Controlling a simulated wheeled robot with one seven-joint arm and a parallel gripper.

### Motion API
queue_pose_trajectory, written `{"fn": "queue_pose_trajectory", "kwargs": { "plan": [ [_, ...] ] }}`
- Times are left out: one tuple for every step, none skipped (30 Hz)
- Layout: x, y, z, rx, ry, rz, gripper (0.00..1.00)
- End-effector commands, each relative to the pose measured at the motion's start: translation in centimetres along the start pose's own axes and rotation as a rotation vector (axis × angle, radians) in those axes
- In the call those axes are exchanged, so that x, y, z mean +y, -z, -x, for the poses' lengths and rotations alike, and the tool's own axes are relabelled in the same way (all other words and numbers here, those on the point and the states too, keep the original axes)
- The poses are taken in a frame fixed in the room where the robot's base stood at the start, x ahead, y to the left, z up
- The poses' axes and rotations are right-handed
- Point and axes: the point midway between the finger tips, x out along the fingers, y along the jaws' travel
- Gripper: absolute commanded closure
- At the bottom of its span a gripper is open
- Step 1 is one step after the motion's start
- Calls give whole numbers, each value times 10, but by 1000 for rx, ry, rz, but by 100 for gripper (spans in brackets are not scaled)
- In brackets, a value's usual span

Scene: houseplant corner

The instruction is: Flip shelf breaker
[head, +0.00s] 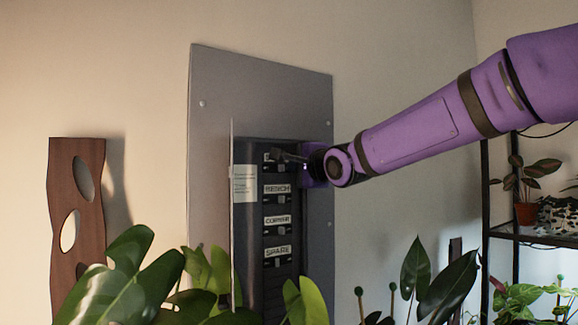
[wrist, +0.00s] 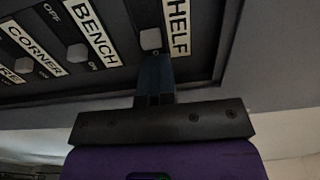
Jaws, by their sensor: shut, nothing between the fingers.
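The shelf breaker's pale toggle (wrist: 151,39) sits beside the "SHELF" label (wrist: 176,28) in the wrist view. My gripper (wrist: 154,62) is shut and empty, with its fingertips right at the toggle's near edge. I cannot tell whether they touch it. Lettering by the toggle is mostly covered by the fingers, so its on or off position is unclear.
The bench breaker toggle (wrist: 77,54) and corner toggle (wrist: 24,65) lie close by. The panel's open door (head: 232,215) stands edge-on at left. Leafy plants (head: 130,280) rise in front below. A shelf rack (head: 486,190) stands at right, a wooden board (head: 77,215) at left.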

Motion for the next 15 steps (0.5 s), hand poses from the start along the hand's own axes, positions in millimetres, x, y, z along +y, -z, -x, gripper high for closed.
{"fn": "queue_pose_trajectory", "kwargs": {
  "plan": [
    [-5, -8, -4, -16, 15, -8, 100],
    [-5, -9, -4, -16, 15, -9, 100],
    [-5, -10, -4, -16, 15, -9, 100],
    [-5, -10, -4, -16, 15, -9, 100],
    [-5, -11, -4, -16, 15, -8, 100],
    [-5, -11, -4, -16, 15, -7, 100],
    [-5, -12, -4, -16, 15, -7, 100],
    [-5, -12, -4, -16, 15, -7, 100],
    [-5, -13, -4, -16, 15, -8, 100],
    [-5, -14, -4, -16, 15, -8, 100],
    [-5, -14, -4, -16, 15, -9, 100],
    [-5, -15, -4, -16, 15, -9, 100],
    [-5, -15, -4, -16, 15, -8, 100],
    [-5, -16, -4, -16, 15, -8, 100],
    [-5, -16, -4, -16, 15, -7, 100]
  ]
}}
